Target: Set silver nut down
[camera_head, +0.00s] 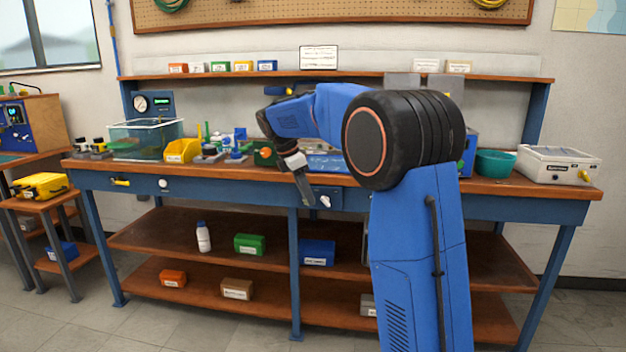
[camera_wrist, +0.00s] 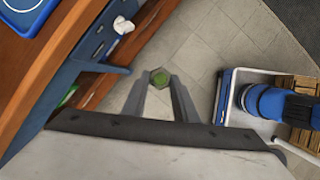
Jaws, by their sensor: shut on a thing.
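The nut (camera_wrist: 160,78) shows in the wrist view as a small hexagonal piece with a greenish-grey face, between the tips of my gripper (camera_wrist: 159,82). The fingers are shut on it. Behind it in that view is the floor, with the bench to the left. The nut cannot be made out in the head view.
The workbench (camera_head: 225,187) carries a clear tank (camera_head: 145,140), a yellow bin (camera_head: 183,150), a teal bowl (camera_head: 495,163) and a white box (camera_head: 556,165). A blue tray (camera_wrist: 27,14) lies on its top. Lower shelves hold several boxes. A side table (camera_head: 45,205) stands left.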

